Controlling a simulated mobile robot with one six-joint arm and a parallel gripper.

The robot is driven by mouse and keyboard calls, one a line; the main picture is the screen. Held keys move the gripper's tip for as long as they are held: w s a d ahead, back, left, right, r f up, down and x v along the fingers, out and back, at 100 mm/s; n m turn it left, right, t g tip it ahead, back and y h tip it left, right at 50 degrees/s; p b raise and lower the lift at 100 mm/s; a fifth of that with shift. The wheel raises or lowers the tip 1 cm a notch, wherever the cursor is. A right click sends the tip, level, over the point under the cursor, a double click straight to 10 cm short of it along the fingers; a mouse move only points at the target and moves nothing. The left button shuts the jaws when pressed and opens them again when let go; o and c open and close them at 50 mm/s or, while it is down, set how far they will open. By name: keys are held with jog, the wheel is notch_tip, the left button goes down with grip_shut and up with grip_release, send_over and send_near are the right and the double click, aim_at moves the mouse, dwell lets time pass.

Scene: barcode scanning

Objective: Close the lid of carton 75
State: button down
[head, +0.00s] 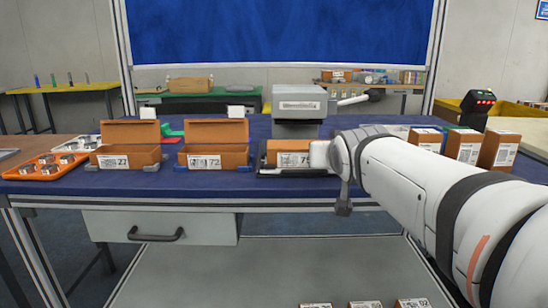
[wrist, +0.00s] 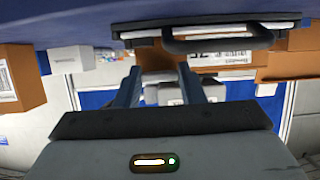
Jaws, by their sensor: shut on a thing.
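Carton 75 (head: 271,156) is an orange-brown box on the blue table, at the middle of the head view. Its white label shows a 7; the rest is partly covered by my gripper (head: 322,155). Its lid does not stand upright like those of its neighbours. In the wrist view, which is upside down, my gripper (wrist: 160,74) has its two blue-grey fingers apart, with a brown panel (wrist: 160,56) between their tips. It looks like the lid of carton 75, at the carton's right end. The exact contact is hard to see.
Cartons 73 (head: 215,160) and 77 (head: 127,160) stand open to the left, with an orange tray (head: 45,172) beyond. A grey machine (head: 298,120) stands behind carton 75. Closed cartons (head: 465,145) and a dark scanner (head: 476,110) stand to the right.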

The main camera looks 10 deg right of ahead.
jog(key=shift+a+f, duration=0.1)
jog(key=shift+f, duration=0.7)
jog(key=c, duration=1.4)
grip_release()
jog(key=shift+o, duration=0.8)
jog(key=shift+w, duration=0.2)
jog(key=o, duration=0.3)
jog(key=shift+s+r, duration=0.1)
jog(key=shift+r, duration=0.1)
jog(key=shift+r, duration=0.2)
notch_tip(320, 180, up, 10)
jog(key=p, duration=0.4)
jog(key=shift+f, duration=0.15)
